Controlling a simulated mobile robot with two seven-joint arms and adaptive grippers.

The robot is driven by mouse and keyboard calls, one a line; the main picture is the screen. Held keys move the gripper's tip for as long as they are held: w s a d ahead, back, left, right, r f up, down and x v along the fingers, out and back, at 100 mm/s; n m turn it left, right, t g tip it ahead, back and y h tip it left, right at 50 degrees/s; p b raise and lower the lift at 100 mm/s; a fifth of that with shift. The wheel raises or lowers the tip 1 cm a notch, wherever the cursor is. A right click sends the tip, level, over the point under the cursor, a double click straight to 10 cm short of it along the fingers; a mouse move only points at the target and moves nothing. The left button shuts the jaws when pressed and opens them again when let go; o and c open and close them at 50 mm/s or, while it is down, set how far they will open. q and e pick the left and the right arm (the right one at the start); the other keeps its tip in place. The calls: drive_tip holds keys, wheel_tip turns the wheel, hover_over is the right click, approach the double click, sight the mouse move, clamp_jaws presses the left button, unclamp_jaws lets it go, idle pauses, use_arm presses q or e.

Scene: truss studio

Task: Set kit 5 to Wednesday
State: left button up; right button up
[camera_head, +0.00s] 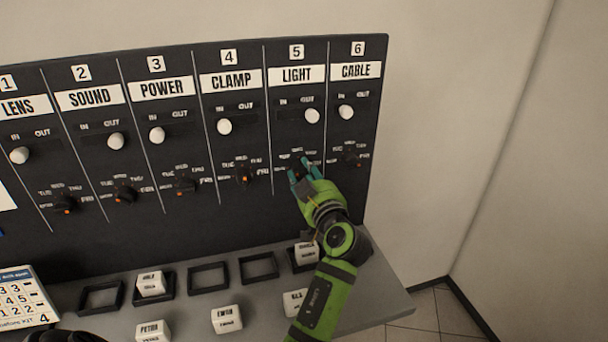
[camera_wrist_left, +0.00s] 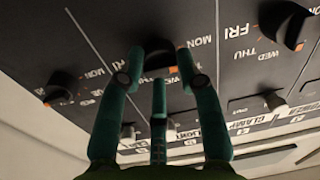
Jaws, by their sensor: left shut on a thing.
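Kit 5, the LIGHT column (camera_head: 297,76), is on the black panel, with its white slider knob (camera_head: 312,116) at the OUT side. My left gripper (camera_head: 301,170) reaches its day dial from below; the teal fingers hide most of that dial and its labels. In the left wrist view the gripper (camera_wrist_left: 160,72) is shut on the black dial (camera_wrist_left: 157,52), a finger at each side and one below. The dial's orange mark (camera_wrist_left: 173,69) points toward the lower right there, below a MON label. The exact day it points at cannot be told.
The CLAMP dial (camera_head: 244,174) and CABLE dial (camera_head: 350,158) flank the gripper closely. Below, a grey ledge (camera_head: 386,295) carries several black square frames (camera_head: 208,278) and white name blocks (camera_head: 227,319). A white calendar card (camera_head: 20,300) stands at the left. Bare wall lies to the right.

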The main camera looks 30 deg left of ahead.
use_arm(q)
drive_tip(key=shift+a+r+m+b, duration=0.1)
drive_tip(key=shift+m+b, duration=0.25)
drive_tip(key=shift+m, duration=0.15)
drive_tip(key=shift+m+b, duration=0.55)
drive_tip(key=shift+m, duration=0.55)
drive_tip(key=m, duration=0.2)
drive_tip(key=shift+r+m, duration=0.15)
drive_tip(key=shift+m, duration=0.25)
drive_tip(key=m, duration=0.2)
drive_tip(key=shift+r+m+t, duration=0.1)
drive_tip(key=shift+m+t, duration=0.2)
drive_tip(key=shift+m, duration=0.1)
drive_tip(key=m+p, duration=0.1)
drive_tip(key=m, duration=0.3)
drive_tip(key=shift+r+m, duration=0.1)
drive_tip(key=shift+m, duration=0.3)
drive_tip(key=m+p, duration=0.1)
drive_tip(key=m, duration=0.2)
drive_tip(key=shift+m+t, duration=0.3)
drive_tip(key=shift+t, duration=0.1)
drive_tip(key=shift+c, duration=0.2)
drive_tip(key=shift+m+p, duration=0.45)
drive_tip(key=shift+m, duration=0.15)
use_arm(e)
drive_tip(key=shift+w+a+r, duration=0.3)
drive_tip(key=shift+a+r, duration=0.05)
drive_tip(key=shift+r, duration=0.25)
use_arm(q)
drive_tip(key=shift+f, duration=0.2)
